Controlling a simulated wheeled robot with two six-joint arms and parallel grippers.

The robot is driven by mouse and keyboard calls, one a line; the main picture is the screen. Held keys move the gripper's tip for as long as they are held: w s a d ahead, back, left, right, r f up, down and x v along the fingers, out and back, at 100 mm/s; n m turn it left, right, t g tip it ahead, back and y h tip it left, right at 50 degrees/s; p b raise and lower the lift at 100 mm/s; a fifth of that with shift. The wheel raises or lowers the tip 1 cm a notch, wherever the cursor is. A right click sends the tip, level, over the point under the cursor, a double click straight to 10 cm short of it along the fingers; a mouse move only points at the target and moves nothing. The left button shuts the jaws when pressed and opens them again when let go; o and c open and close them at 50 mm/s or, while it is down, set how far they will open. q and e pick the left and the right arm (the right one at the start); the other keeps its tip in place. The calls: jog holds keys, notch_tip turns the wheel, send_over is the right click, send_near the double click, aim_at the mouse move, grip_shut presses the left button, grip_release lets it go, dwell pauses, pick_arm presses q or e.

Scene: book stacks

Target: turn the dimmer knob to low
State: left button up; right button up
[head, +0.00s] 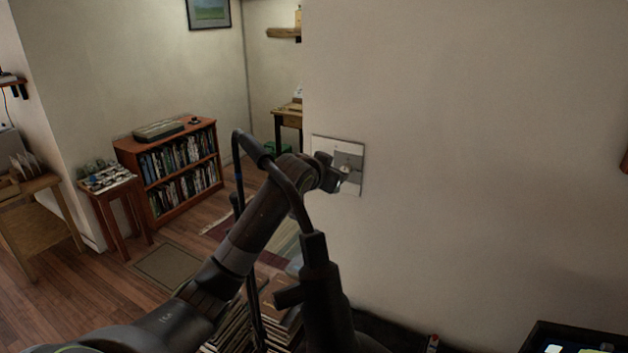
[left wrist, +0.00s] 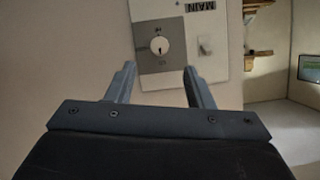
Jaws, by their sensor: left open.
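The dimmer knob (left wrist: 159,46) is a small round white dial with a dark pointer mark, on a grey panel of the wall plate (left wrist: 222,58). In the left wrist view its mark points roughly toward the bottom of the picture. The wall plate also shows in the head view (head: 352,148), partly hidden by my arm. My left gripper (left wrist: 159,72) is open, its two fingers apart on either side below the knob, with nothing between them. In the head view the left gripper (head: 337,182) is right in front of the plate. My right gripper is not in view.
A light switch (left wrist: 205,46) and a "MAIN" label (left wrist: 200,5) are on the plate beside the knob. A bookcase (head: 180,170) and a small side table (head: 108,185) stand at the left. The wall right of the plate is bare.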

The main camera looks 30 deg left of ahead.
pick_arm(q)
jog(key=b+v, duration=0.2)
jog(key=v, duration=0.7)
jog(key=shift+s+b, duration=0.3)
jog(key=shift+b, duration=0.05)
jog(key=shift+d, duration=0.1)
